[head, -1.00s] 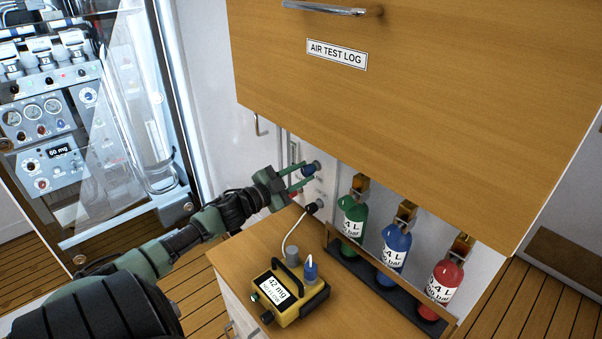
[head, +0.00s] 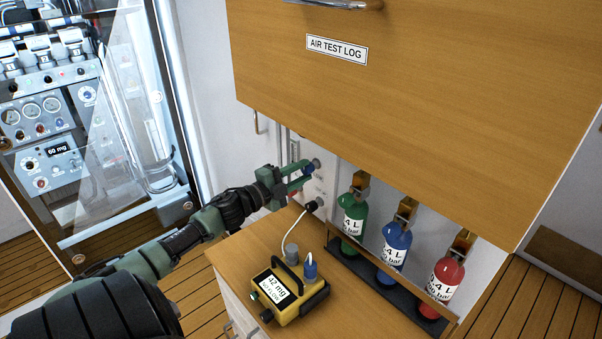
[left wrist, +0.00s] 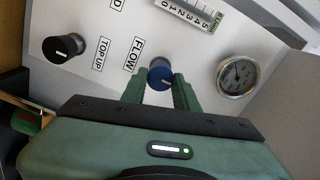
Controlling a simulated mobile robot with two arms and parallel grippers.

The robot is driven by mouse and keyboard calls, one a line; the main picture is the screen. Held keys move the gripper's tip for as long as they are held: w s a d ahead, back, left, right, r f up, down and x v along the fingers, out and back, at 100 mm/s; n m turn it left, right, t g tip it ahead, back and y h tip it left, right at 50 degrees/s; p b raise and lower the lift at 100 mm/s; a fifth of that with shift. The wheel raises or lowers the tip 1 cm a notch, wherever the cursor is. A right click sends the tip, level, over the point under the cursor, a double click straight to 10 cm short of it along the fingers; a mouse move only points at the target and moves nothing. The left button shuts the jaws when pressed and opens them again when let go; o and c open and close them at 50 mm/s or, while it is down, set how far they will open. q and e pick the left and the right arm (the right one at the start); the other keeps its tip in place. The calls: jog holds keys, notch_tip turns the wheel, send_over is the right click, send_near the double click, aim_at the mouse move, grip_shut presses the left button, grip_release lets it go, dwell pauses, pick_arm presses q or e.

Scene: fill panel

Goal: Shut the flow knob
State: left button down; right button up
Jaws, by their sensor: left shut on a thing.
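The flow knob (left wrist: 160,76) is a round blue knob on a white panel (left wrist: 100,22), beside a "FLOW" label (left wrist: 134,55) in the left wrist view. In the head view the blue knob (head: 307,169) shows partly behind my fingers. My left gripper (left wrist: 160,88) is shut on the flow knob, one green finger on each side of it. The left gripper also shows in the head view (head: 300,178), reaching the panel from the left. A white mark shows on the knob's face. My right gripper is not in view.
A black "TOP UP" knob (left wrist: 63,48), a flow scale (left wrist: 188,15) and a round gauge (left wrist: 238,75) are close by on the panel. A yellow meter (head: 286,292) and green, blue and red bottles (head: 394,246) stand on the counter. A wooden cabinet (head: 420,100) overhangs.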

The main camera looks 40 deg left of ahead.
pick_arm(q)
jog(key=shift+f, duration=0.15)
jog(key=c, duration=1.1)
grip_release()
jog(key=shift+s, duration=0.15)
jog(key=shift+s+a+b, duration=0.15)
jog(key=shift+s+b, duration=0.1)
jog(key=shift+s, duration=1.65)
jog(key=shift+s+a+b, duration=0.15)
jog(key=shift+s+b, duration=0.1)
jog(key=shift+s, duration=1.65)
